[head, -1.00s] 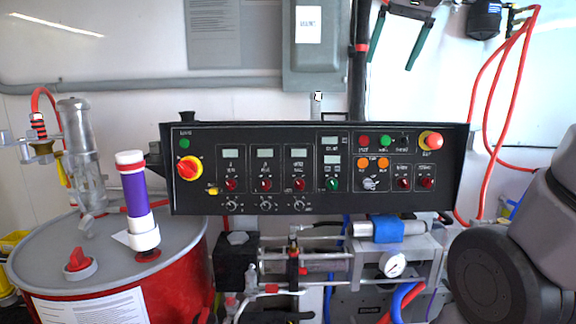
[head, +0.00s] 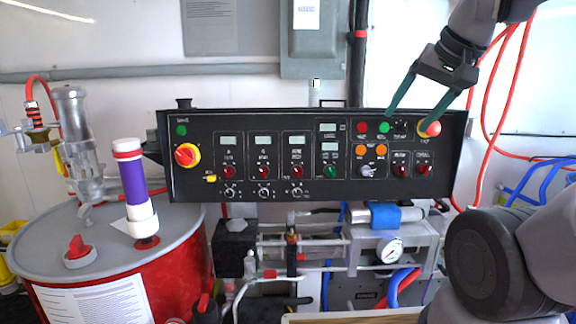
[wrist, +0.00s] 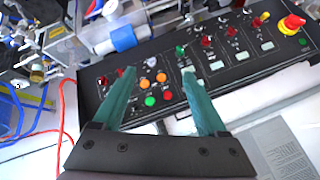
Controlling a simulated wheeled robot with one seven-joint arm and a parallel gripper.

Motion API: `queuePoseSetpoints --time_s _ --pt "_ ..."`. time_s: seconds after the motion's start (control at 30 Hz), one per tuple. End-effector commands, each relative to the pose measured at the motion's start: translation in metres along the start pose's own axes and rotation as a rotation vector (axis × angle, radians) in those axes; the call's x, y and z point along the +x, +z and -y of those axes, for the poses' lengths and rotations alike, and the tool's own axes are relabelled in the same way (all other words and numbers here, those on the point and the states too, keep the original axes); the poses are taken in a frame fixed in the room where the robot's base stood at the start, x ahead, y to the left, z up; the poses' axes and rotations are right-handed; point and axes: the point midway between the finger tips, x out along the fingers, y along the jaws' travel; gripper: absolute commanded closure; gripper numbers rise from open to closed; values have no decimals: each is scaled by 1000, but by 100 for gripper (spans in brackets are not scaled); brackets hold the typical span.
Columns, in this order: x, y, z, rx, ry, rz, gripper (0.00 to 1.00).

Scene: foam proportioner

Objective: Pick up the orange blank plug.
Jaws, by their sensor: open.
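Two orange round pieces, side by side, sit on the right part of the black control panel (head: 260,185): a left one (head: 361,151) and a right one (head: 381,150). I cannot tell which is the blank plug. In the wrist view they show as two orange discs (wrist: 148,83), between my fingers in the picture. My gripper (head: 414,121) is open and empty, its green fingers pointing down and left at the panel's upper right. Its right finger overlaps the large red button (head: 431,128). The fingers (wrist: 159,74) also show in the wrist view.
Red and green buttons (head: 384,127) sit just above the orange pieces, with red knobs (head: 401,171) to the lower right. Pipes and a gauge (head: 390,249) lie below the panel. A red drum (head: 180,270) with a purple-and-white cylinder (head: 134,188) stands left. Red hoses hang right.

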Motion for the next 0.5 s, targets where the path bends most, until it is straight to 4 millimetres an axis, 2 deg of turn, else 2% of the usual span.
queuePoseSetpoints --time_s 0.17,0.37,0.5 --pt "4 -24 12 96 11 76 25" --pt "22 -78 38 328 26 254 25" --pt "42 -119 52 497 27 384 25"
